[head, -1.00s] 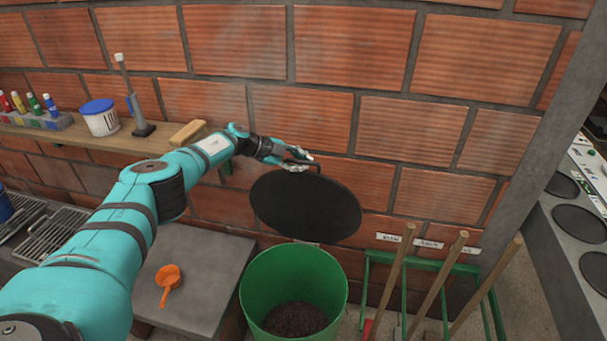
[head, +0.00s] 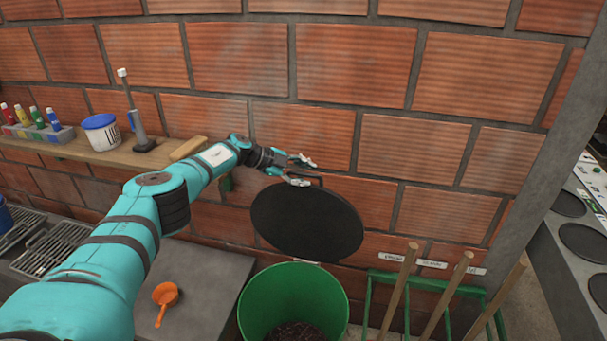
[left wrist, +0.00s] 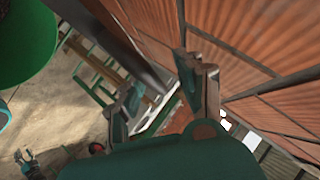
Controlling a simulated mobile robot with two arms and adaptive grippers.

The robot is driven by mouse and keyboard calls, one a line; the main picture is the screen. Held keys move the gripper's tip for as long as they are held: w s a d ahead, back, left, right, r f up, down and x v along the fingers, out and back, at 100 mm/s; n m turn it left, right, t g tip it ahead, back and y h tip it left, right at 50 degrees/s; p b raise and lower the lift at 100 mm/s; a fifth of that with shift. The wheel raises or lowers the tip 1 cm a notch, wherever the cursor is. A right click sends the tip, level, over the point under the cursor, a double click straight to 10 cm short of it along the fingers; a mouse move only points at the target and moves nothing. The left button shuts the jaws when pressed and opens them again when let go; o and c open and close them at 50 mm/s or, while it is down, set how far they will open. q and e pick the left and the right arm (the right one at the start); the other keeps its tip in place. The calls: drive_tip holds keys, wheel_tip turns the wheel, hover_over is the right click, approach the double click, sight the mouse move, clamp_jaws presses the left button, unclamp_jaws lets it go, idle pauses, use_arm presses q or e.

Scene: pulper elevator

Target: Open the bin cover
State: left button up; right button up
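The bin cover (head: 307,222) is a dark round lid standing raised and tilted against the brick wall, behind and above the green bin (head: 262,308). The bin's mouth is uncovered, with dark material inside. My left gripper (head: 306,172) is at the cover's top edge, by its handle, with its fingers spread apart. In the left wrist view the two fingers (left wrist: 162,98) are apart, with the cover (left wrist: 165,160) and its handle below them; they do not close on the handle. A small dark claw shape low at the left there may be my right gripper; its state is unclear.
A shelf (head: 118,152) with a white tub (head: 102,134) runs along the wall at left. An orange scoop (head: 165,298) lies on a grey table (head: 205,272). Wooden-handled tools (head: 435,305) stand in a green rack right of the bin.

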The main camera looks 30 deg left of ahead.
use_arm(q)
drive_tip(key=shift+f, duration=0.15)
drive_tip(key=shift+a, duration=0.15)
drive_tip(key=v, duration=1.2)
drive_tip(key=shift+w, duration=0.1)
